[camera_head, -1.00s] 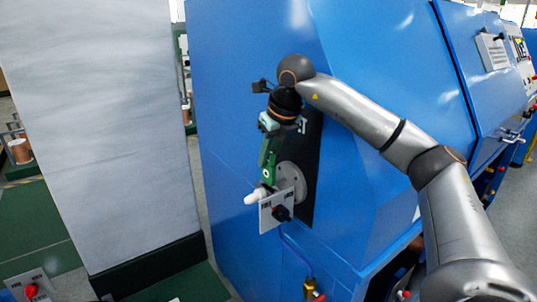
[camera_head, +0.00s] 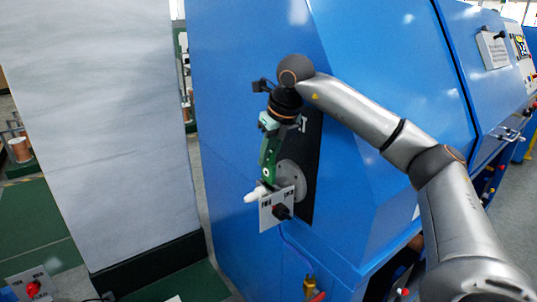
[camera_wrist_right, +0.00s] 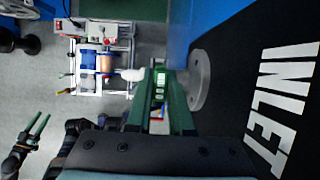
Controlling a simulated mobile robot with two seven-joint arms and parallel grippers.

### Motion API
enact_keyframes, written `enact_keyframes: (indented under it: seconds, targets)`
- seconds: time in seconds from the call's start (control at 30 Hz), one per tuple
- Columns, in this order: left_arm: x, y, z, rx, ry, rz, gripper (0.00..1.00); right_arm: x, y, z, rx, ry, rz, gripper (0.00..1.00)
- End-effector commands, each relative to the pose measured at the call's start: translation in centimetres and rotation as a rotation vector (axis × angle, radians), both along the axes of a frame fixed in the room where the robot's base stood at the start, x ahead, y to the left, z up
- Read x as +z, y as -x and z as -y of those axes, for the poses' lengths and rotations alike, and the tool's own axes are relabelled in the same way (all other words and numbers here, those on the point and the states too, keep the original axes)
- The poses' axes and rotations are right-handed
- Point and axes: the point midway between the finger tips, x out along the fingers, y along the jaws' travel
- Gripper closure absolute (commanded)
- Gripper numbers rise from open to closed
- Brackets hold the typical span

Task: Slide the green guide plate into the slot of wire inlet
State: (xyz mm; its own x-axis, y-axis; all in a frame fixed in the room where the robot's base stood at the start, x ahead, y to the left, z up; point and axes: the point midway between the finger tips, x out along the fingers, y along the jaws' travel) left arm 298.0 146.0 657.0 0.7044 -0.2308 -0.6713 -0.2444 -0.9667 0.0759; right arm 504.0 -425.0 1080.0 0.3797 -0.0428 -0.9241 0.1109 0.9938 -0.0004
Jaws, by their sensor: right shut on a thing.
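The wire inlet shows as a round grey flange (camera_head: 291,178) on a black panel of the blue machine, with a white nozzle (camera_head: 255,196) at its left. The wrist view shows the flange (camera_wrist_right: 200,80) and the white nozzle (camera_wrist_right: 132,75) too. My right gripper (camera_head: 267,172) points down at the flange's left side. It is shut on the green guide plate (camera_wrist_right: 160,85), which lies between its green fingers, close to the nozzle. The slot and any contact with it are hidden. My left gripper (camera_wrist_right: 34,130) shows in the wrist view, its two green fingers apart and empty.
A small grey plate with a black knob (camera_head: 283,212) sits just below the inlet. The blue machine (camera_head: 370,110) fills the right side. A large grey panel (camera_head: 95,120) stands at the left, with a floor gap between. The wrist view shows a spool rack (camera_wrist_right: 98,60).

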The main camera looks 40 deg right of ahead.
Motion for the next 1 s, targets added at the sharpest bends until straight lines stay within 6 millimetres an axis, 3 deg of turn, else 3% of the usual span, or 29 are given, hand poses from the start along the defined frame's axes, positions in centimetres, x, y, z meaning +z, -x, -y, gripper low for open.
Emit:
enact_keyframes:
  seconds: [0.57, 1.0]
  targets:
    - [0.3, 0.0, 0.1, -0.001, 0.001, 0.0, 0.5, 0.0, 0.0, 0.0, 0.0, 0.0, 0.001, 1.0]
    - [-0.6, 0.0, 0.1, -0.001, 0.001, 0.0, 0.5, -1.5, 0.0, 0.0, 0.0, 0.0, 0.0, 1.0]
